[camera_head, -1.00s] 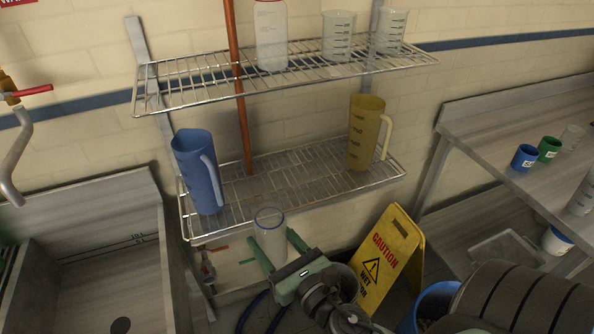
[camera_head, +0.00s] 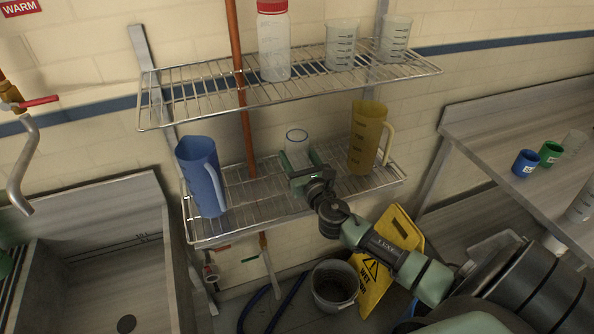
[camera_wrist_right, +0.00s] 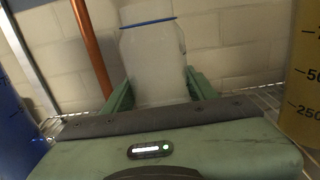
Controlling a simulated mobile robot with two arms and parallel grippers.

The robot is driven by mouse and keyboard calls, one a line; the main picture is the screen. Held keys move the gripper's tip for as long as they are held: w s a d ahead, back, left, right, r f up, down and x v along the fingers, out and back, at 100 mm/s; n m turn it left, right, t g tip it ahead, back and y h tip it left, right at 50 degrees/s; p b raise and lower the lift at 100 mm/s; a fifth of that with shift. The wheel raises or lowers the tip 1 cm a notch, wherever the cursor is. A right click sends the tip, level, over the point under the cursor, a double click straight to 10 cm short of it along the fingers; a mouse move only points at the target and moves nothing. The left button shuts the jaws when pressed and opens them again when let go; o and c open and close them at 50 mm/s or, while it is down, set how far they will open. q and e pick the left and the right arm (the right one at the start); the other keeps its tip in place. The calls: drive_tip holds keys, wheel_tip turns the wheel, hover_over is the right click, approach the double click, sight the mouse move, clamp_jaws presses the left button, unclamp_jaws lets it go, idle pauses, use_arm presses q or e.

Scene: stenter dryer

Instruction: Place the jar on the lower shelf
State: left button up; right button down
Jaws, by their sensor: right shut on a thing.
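The jar (camera_head: 297,147) is clear and whitish with a blue ring near its top. It is upright between the fingers of my right gripper (camera_head: 299,162), which is shut on it. It also shows in the right wrist view (camera_wrist_right: 152,62) between the green fingers (camera_wrist_right: 155,90). The lower shelf (camera_head: 262,205) is a wire rack on the wall. The jar is over the lower shelf, between the blue and yellow jugs. My gripper hides its base, so I cannot tell whether it touches the wires. My left gripper is not in view.
A blue jug (camera_head: 201,175) stands left on the lower shelf and a yellow jug (camera_head: 367,138) right, close to my gripper. The upper shelf (camera_head: 205,92) holds a red-capped bottle (camera_head: 273,45) and two beakers. A copper pipe (camera_head: 240,90) runs behind. A sink (camera_head: 95,270) is at left.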

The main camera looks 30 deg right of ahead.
sight(297, 167)
wheel_tip(297, 167, down, 4)
drive_tip(key=shift+r+b, duration=0.2)
drive_tip(key=shift+b, duration=0.45)
drive_tip(key=shift+f, duration=0.25)
drive_tip(key=shift+c, duration=2.3)
unclamp_jaws()
